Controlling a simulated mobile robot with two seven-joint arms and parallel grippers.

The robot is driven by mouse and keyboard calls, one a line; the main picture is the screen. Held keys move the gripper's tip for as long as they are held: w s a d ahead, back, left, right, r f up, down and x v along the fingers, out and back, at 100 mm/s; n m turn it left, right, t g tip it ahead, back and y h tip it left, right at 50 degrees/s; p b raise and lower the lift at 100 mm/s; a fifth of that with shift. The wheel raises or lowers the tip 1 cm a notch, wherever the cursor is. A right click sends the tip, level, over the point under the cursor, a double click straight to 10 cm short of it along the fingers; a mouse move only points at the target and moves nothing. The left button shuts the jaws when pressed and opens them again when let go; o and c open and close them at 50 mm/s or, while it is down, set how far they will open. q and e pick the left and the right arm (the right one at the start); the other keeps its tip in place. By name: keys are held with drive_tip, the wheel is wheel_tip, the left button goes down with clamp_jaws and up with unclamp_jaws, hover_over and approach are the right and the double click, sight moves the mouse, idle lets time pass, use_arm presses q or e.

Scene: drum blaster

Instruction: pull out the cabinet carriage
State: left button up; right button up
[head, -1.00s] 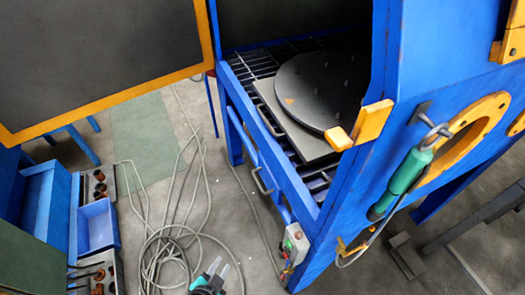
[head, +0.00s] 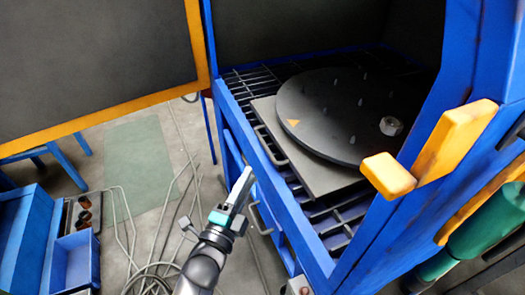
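The blue cabinet (head: 232,112) stands open at the right. Its carriage, a grey square plate (head: 325,182) carrying a round black turntable (head: 335,105), sits inside on the dark grating. A thin metal handle (head: 270,147) is on the plate's front-left edge. My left gripper (head: 247,171) points up from the bottom middle, just left of and below this handle in the picture, with a visible gap. Its fingers are seen nearly edge-on, so their opening is unclear. Nothing shows between them. My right gripper is not in view.
The dark door panel (head: 95,60) with an orange edge stands swung open at the left. An orange latch (head: 440,150) juts out at the right of the opening. A second handle (head: 259,218) is lower on the cabinet front. Cables (head: 120,230) lie on the floor, and a blue bin (head: 75,262) stands bottom left.

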sight(262, 158)
use_arm(q)
drive_tip(key=shift+b+x, duration=1)
drive_tip(key=shift+x, duration=4.05)
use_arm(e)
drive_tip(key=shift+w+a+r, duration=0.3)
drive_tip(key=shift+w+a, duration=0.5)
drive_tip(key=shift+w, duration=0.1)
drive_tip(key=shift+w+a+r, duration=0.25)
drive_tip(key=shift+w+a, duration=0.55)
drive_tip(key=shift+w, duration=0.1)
use_arm(q)
drive_tip(key=shift+f, duration=0.1)
drive_tip(key=shift+c, duration=0.3)
clamp_jaws()
